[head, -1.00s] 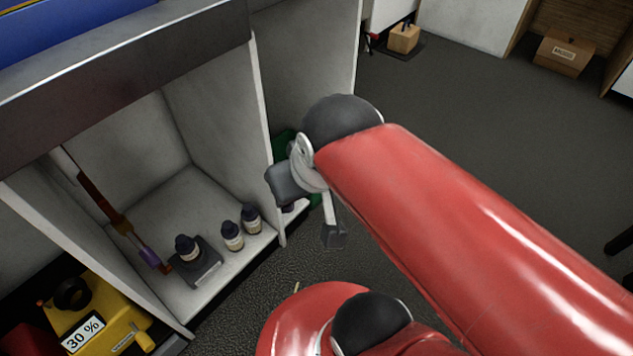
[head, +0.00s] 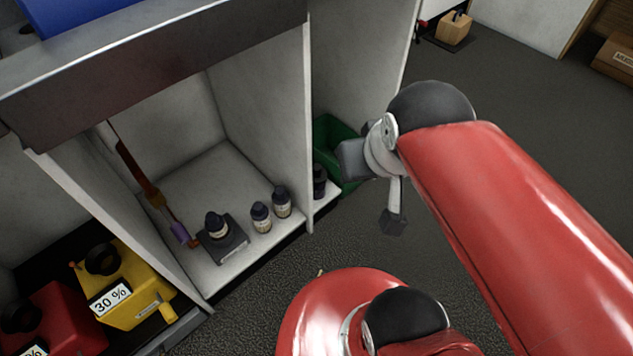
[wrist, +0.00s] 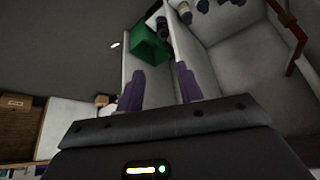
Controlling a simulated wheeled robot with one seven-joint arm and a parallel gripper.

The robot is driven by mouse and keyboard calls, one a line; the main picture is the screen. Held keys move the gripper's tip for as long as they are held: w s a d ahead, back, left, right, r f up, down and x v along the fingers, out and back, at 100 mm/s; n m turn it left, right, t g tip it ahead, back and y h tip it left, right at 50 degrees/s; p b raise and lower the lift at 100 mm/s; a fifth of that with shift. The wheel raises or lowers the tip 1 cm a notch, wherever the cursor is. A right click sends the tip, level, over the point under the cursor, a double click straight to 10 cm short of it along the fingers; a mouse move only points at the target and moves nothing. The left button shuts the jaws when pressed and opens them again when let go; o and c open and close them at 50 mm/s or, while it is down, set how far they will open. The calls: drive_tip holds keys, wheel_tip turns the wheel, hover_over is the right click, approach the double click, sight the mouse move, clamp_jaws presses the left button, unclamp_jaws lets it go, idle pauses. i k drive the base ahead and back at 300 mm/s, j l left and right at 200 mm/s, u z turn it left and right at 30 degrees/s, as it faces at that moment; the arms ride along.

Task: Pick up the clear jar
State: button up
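I cannot make out a clear jar in either view. Small bottles with dark caps and pale labels stand in the white cubby: one bottle (head: 217,227) on a dark square block (head: 224,246), and two more, a middle bottle (head: 261,218) and a right bottle (head: 281,204), beside it. A darker bottle (head: 319,182) stands in the neighbouring compartment. In the wrist view my gripper (wrist: 160,68) has its two purple fingers wide apart with nothing between them. It is raised outside the cubbies, apart from the bottles.
A green bin (head: 335,140) stands in the right compartment and also shows in the wrist view (wrist: 150,45). White dividers (head: 280,100) separate the compartments. A yellow jug (head: 135,300) marked 30 % and a red jug (head: 62,318) sit lower left. The dark floor at right is open.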

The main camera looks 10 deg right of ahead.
sight(319, 175)
drive_tip(key=i+l+u, duration=0.2)
drive_tip(key=l+u, duration=0.15)
drive_tip(key=i+l+u, duration=0.1)
drive_tip(key=l+u, duration=0.2)
drive_tip(key=l, duration=0.25)
drive_tip(key=l+u, duration=0.35)
drive_tip(key=l, duration=0.15)
drive_tip(key=i+l, duration=0.05)
